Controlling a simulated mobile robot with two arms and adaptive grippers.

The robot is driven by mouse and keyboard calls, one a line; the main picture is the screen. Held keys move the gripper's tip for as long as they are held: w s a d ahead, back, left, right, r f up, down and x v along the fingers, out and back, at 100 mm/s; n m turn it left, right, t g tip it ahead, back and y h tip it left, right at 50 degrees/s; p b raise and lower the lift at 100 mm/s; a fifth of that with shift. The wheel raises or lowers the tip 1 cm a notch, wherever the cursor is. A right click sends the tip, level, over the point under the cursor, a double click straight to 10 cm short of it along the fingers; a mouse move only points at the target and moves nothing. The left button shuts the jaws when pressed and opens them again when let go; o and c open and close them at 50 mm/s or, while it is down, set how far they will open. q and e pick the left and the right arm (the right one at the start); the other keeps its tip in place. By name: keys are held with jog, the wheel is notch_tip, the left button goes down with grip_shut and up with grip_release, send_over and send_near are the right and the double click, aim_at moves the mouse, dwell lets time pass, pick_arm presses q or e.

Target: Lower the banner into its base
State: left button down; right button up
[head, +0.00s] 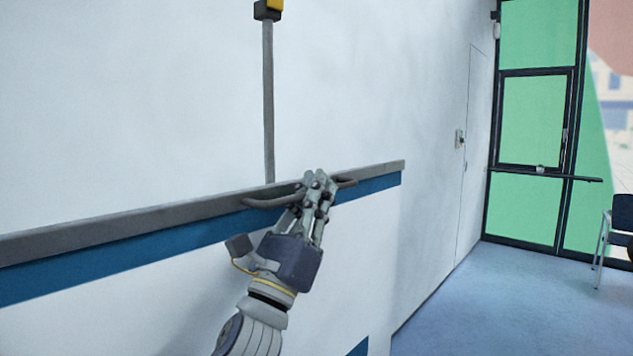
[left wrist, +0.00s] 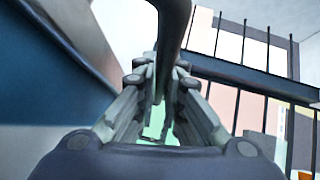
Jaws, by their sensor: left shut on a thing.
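The banner shows in the head view as a grey top rail (head: 130,219) with a blue band (head: 110,262) and a white sheet below it. The rail slopes up to the right and ends near mid-picture. A dark curved handle (head: 262,203) sits at the front of the rail. My left gripper (head: 318,186) is shut on this handle from below. In the left wrist view the dark handle (left wrist: 172,35) passes between the fingers (left wrist: 160,85), and the blue band (left wrist: 55,75) is at left. The banner's base is not in view. My right gripper is not in view.
A thin grey pole (head: 268,100) with a yellow and black piece (head: 268,9) on top rises above the rail. A pale wall is behind. Glazed green panels (head: 530,120) and a dark chair (head: 621,215) stand at right. Blue floor (head: 470,300) is clear at lower right.

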pick_arm(q)
notch_tip(320, 180, down, 4)
jog(key=shift+r+b, duration=0.2)
jog(key=shift+b, duration=0.65)
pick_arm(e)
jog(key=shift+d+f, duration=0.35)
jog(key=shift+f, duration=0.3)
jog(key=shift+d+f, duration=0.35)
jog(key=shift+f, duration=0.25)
pick_arm(q)
jog(key=c, duration=1.7)
grip_release()
jog(key=shift+r, duration=0.1)
jog(key=v, duration=1.2)
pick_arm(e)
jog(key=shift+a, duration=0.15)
